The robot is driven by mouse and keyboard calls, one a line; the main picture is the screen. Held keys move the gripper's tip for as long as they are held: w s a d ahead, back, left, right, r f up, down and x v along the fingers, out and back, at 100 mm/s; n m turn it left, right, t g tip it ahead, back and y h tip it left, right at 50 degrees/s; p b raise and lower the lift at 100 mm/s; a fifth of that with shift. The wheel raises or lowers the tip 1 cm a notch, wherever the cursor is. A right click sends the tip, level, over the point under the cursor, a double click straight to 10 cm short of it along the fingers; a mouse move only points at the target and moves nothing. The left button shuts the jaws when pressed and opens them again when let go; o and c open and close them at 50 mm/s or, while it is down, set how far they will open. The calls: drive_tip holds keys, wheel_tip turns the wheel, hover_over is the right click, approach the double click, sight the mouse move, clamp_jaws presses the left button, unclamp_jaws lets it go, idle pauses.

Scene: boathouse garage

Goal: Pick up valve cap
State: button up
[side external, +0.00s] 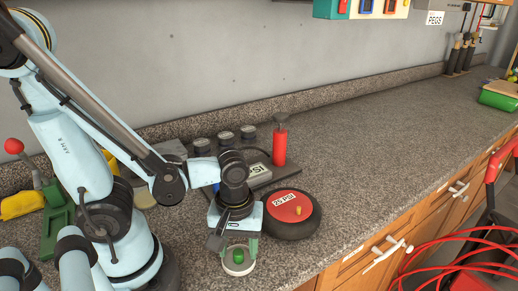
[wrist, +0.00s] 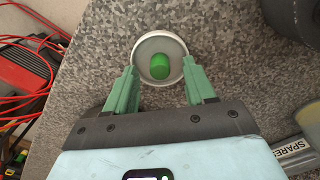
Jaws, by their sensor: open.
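A small green cap (wrist: 160,66), which looks like the valve cap, lies in a shallow round white dish (wrist: 148,41) on the speckled counter. In the side view, the green cap (side external: 239,256) and the dish (side external: 238,270) are low in the middle. My gripper (wrist: 160,74) is open and empty, with its green fingers on either side of the dish's near part. The cap lies between the fingertips, apart from both. In the side view, my gripper (side external: 238,252) points down at the dish; its exact height above the counter is hard to tell.
A black wheel (side external: 310,226) with a red "25 PSI" face and a yellow stub (side external: 298,210) sits close to the right of my gripper. A red pump (side external: 280,145) and a "PSI" board (side external: 257,169) stand behind.

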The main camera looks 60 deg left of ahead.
sight(238, 253)
drive_tip(key=shift+f, duration=0.15)
clamp_jaws()
idle(0.6)
drive_tip(key=shift+r, duration=0.85)
wheel_tip(238, 253, up, 3)
drive_tip(key=shift+s+d+f, duration=0.1)
drive_tip(key=shift+f, duration=0.1)
drive_tip(key=s+d+r, duration=0.8)
drive_tip(key=r, duration=0.3)
drive_tip(key=shift+r, duration=0.1)
idle(0.4)
